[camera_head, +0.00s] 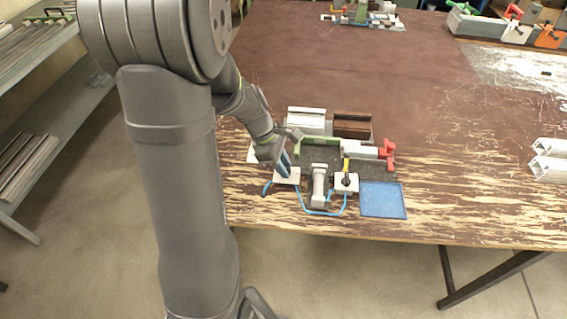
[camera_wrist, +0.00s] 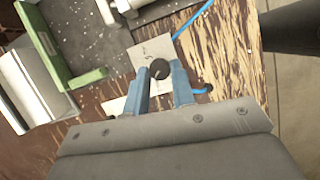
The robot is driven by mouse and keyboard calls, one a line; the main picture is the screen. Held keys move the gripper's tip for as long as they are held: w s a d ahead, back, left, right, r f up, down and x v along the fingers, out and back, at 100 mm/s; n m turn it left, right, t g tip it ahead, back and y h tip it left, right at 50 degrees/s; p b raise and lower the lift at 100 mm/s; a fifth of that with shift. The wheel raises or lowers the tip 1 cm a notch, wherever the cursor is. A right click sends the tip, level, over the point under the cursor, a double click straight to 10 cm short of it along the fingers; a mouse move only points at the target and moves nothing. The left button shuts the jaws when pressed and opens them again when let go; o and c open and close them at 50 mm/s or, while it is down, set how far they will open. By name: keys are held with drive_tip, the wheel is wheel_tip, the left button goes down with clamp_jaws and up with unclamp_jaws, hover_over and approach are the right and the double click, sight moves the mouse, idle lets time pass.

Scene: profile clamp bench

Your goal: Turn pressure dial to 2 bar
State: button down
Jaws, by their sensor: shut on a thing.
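The pressure dial shows in the wrist view as a small dark round knob (camera_wrist: 159,69) over a pale plate with faint markings (camera_wrist: 150,50). My gripper's blue fingers (camera_wrist: 160,76) stand on either side of the knob, shut on it. I cannot read the dial's setting or scale. In the head view my gripper (camera_head: 284,167) points down at a white block (camera_head: 290,177) on the left of the clamp fixture. The knob is hidden there by the fingers.
Blue tubing (camera_head: 318,212) runs in front.

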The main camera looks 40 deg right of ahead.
drive_tip(key=shift+s+a+n+t+h, duration=0.1)
drive_tip(key=shift+n+t+h, duration=0.25)
drive_tip(key=shift+n, duration=0.7)
drive_tip(key=shift+n+t+h, duration=0.25)
drive_tip(key=shift+n+t, duration=0.1)
drive_tip(key=shift+n, duration=0.7)
drive_tip(key=c, duration=1.2)
unclamp_jaws()
drive_tip(key=v, duration=1.7)
drive_tip(key=shift+r, duration=0.2)
drive_tip(key=shift+f, duration=0.1)
